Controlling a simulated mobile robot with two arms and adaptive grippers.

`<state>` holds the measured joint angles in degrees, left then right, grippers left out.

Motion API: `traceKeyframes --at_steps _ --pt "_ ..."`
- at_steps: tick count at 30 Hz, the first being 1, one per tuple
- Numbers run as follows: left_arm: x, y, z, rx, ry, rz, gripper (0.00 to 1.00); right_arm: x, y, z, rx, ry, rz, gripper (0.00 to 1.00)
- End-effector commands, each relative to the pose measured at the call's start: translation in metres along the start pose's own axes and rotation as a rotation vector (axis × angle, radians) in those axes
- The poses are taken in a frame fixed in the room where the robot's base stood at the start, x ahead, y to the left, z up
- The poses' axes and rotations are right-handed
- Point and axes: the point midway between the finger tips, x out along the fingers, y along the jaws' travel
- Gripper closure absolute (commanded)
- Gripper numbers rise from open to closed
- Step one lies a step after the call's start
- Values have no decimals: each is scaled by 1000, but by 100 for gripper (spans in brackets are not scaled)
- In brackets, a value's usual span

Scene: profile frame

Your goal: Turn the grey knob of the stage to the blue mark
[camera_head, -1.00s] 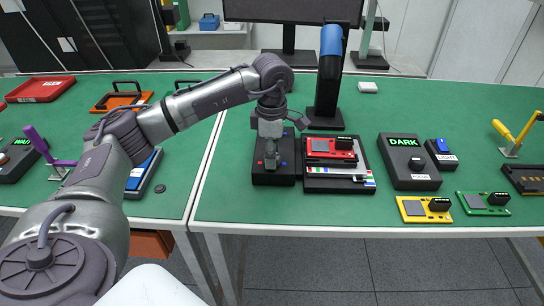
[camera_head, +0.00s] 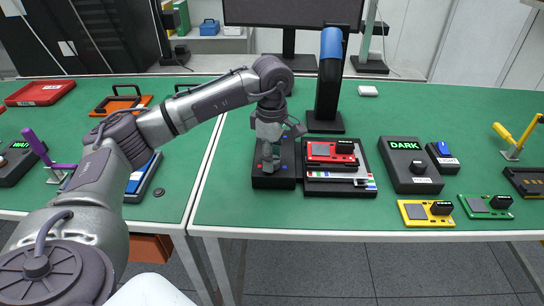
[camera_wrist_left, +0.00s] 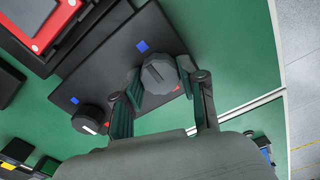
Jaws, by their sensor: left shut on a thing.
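The stage (camera_head: 273,183) is a black box on the green table; it shows close up in the left wrist view (camera_wrist_left: 105,72). The grey knob (camera_wrist_left: 160,73) on it sits between the fingers of my left gripper (camera_wrist_left: 160,78), which is shut on it. A blue mark (camera_wrist_left: 142,46) lies up and left of the knob and a red mark (camera_wrist_left: 177,88) lies beside its lower right. I cannot tell surely where the knob points. In the head view my left gripper (camera_head: 271,158) reaches down onto the stage and hides the knob. My right gripper is not in view.
A darker knob (camera_wrist_left: 87,119) with a white line stands on the same box, with its own blue mark (camera_wrist_left: 74,100). A black tray with a red board (camera_head: 331,153) stands close to the right. A black stand (camera_head: 327,90) is behind. Bare green table lies in front.

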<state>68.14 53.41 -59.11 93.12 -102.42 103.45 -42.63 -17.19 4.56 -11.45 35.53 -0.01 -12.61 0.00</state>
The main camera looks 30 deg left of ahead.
Motion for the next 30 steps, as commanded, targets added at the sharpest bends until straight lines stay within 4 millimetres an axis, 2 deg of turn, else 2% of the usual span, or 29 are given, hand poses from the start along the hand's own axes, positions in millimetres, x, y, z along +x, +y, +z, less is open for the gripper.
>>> traceKeyframes --at_steps 1,5,6,17,20,30 --pt "-3 2 0 -2 -3 9 57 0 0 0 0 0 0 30" --pt "-3 2 0 -2 -2 7 35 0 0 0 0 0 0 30" --pt "-2 1 0 -2 -2 6 33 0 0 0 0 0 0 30" --pt "-6 1 0 -1 -2 4 33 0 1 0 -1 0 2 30" --pt "-19 1 0 -1 -3 5 33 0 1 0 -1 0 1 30" --pt "-91 1 1 0 -4 7 33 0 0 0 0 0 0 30"
